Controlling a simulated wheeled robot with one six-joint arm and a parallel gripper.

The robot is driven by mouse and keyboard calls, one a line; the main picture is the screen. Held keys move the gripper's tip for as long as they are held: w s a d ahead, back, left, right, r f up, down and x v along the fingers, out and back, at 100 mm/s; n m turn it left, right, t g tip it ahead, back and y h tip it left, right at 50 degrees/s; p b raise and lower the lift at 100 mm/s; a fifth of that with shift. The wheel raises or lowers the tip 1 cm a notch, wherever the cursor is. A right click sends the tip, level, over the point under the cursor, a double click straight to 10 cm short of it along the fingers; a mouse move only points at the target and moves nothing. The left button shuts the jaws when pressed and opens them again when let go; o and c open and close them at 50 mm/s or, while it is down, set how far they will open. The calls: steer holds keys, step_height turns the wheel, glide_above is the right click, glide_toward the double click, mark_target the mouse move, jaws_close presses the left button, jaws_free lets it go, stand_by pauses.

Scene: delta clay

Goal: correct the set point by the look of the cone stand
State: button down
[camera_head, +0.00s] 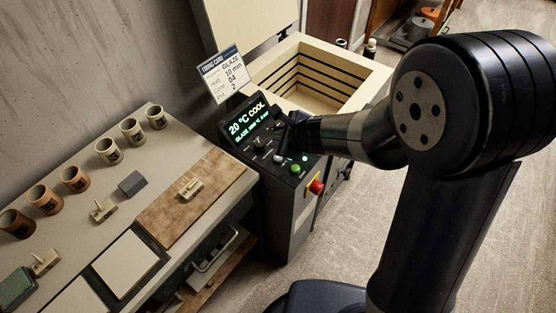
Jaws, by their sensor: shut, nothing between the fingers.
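The kiln's control panel (270,150) has a lit display (247,122) reading 20 °C COOL, with a smaller GLAZE line below. A cone stand (192,188) sits on the brown board; two similar stands (104,210) (45,262) sit on the table to the left. The cones are too small to tell how far they bend. My gripper (282,132) is shut at the panel, just right of the display. It hides part of the controls, and I cannot tell whether it touches one.
The kiln (375,82) is open and its chamber looks empty. A green button (295,169) and a red knob (317,187) are on the panel's lower right.

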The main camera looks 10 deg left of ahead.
mark_target(281, 160)
steer(key=shift+f+b, duration=2.5)
steer(key=shift+f, duration=0.5)
steer(key=shift+f+b, duration=0.4)
steer(key=shift+b, duration=0.15)
steer(key=shift+f+b, duration=0.45)
stand_by(0.4)
steer(key=shift+r+p, duration=0.8)
steer(key=shift+r, duration=0.1)
step_height(281, 160, up, 5)
steer(key=p, duration=0.4)
steer(key=shift+f, duration=0.15)
stand_by(0.4)
